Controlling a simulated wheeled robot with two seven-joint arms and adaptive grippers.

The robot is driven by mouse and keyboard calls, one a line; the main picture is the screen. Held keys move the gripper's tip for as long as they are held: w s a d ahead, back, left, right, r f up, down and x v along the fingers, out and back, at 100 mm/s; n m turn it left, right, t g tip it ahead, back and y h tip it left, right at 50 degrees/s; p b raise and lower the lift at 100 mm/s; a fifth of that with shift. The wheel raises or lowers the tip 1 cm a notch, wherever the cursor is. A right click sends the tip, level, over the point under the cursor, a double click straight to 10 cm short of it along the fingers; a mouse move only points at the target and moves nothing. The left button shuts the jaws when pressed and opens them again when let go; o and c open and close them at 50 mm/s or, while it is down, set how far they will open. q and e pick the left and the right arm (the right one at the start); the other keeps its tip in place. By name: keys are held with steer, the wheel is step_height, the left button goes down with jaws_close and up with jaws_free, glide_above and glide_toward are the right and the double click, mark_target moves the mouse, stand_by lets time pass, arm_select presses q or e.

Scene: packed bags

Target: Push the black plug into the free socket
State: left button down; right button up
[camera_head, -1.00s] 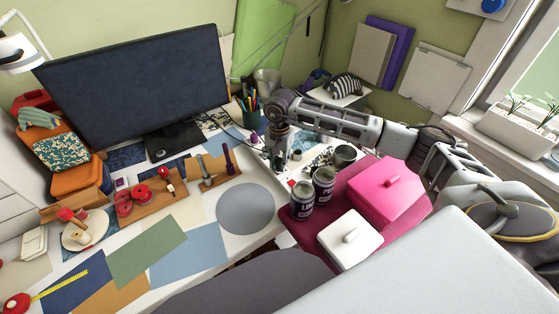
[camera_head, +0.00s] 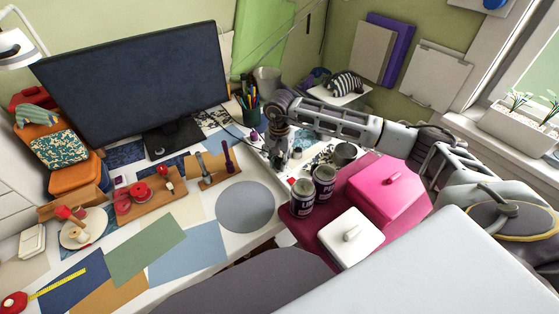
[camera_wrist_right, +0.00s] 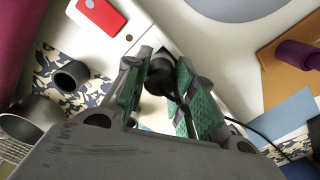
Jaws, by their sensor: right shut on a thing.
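My right gripper (camera_head: 278,160) reaches down at the back of the desk, right of the pen cup. In the right wrist view its green-padded fingers (camera_wrist_right: 160,95) are closed around the black plug (camera_wrist_right: 158,78). A black cable (camera_wrist_right: 258,132) trails from the plug to the right. The plug's front end is at a white power strip (camera_wrist_right: 148,38), which has a large red switch (camera_wrist_right: 101,14). I cannot tell whether the plug's pins are in a socket; the plug and fingers hide the contact. My left gripper is not in view.
Two labelled tins (camera_head: 302,196) stand just in front of the right gripper. A pink box (camera_head: 388,190) and a white lidded box (camera_head: 350,238) are to the right. A pen cup (camera_head: 250,112) and the monitor (camera_head: 130,80) stand to the left. A grey round mat (camera_head: 245,207) is bare.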

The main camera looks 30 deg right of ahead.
steer(key=shift+f, duration=0.15)
steer(key=o, duration=0.9)
steer(key=shift+o, duration=0.2)
step_height(320, 180, up, 12)
stand_by(0.3)
stand_by(0.6)
step_height(320, 180, up, 9)
steer(key=p, duration=0.9)
glide_above(279, 160)
steer(key=shift+d, duration=0.1)
steer(key=shift+r+p, duration=0.45)
steer(key=shift+r, duration=0.05)
